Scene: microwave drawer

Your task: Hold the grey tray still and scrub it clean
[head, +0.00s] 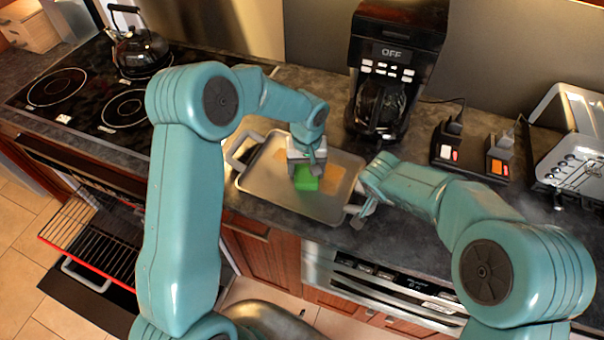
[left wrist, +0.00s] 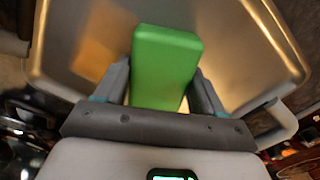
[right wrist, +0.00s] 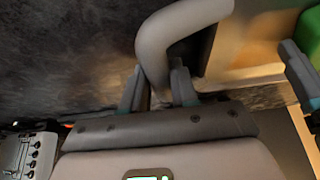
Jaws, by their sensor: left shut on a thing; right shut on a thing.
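The grey tray (head: 258,186) lies on the dark counter, with orange-brown stains (head: 334,172) on its floor. My left gripper (head: 305,170) points down over the middle of the tray and is shut on a green sponge (head: 307,183). In the left wrist view the sponge (left wrist: 165,62) sits between both fingers, over the tray surface (left wrist: 225,50); whether it presses on it is hard to tell. My right gripper (head: 358,211) is at the tray's right side. In the right wrist view it is shut on the tray's curved handle (right wrist: 172,35).
A black coffee maker (head: 392,65) stands behind the tray. Two small switch boxes (head: 470,150) and a toaster (head: 575,145) are to the right. The stovetop (head: 90,90) with a kettle (head: 138,48) is at left. An open oven rack (head: 95,235) juts out below.

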